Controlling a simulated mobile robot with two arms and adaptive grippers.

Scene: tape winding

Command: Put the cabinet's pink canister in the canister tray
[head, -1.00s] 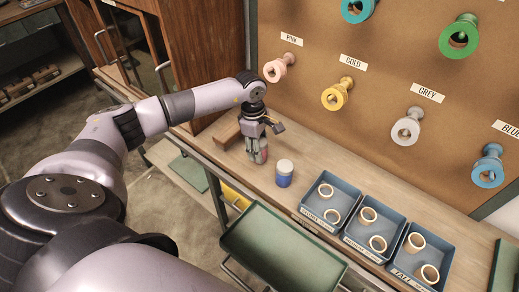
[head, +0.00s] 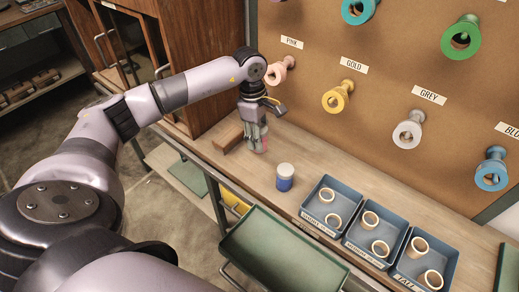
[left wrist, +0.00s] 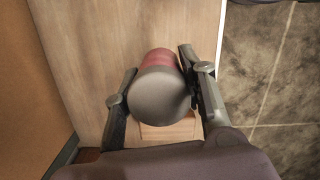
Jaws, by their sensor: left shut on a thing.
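The pink canister (left wrist: 160,58) shows in the left wrist view as a dark pink body with a grey-white lid. My left gripper (left wrist: 155,95) is shut on it, with one finger on each side. In the head view, my left gripper (head: 256,143) points down at the wooden bench, and a little of the pink canister (head: 263,146) shows between its fingers. Whether the canister touches the bench is hard to tell. A small wooden block-like piece (head: 228,138) lies just left of the gripper; I cannot tell whether it is the canister tray. My right gripper is not in view.
A blue canister with a pale lid (head: 284,178) stands on the bench, right of the gripper. Blue bins (head: 331,205) with tape rings stand farther right. A green tray (head: 282,255) is in front. The brown cabinet (head: 205,60) and pegboard (head: 400,75) stand behind.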

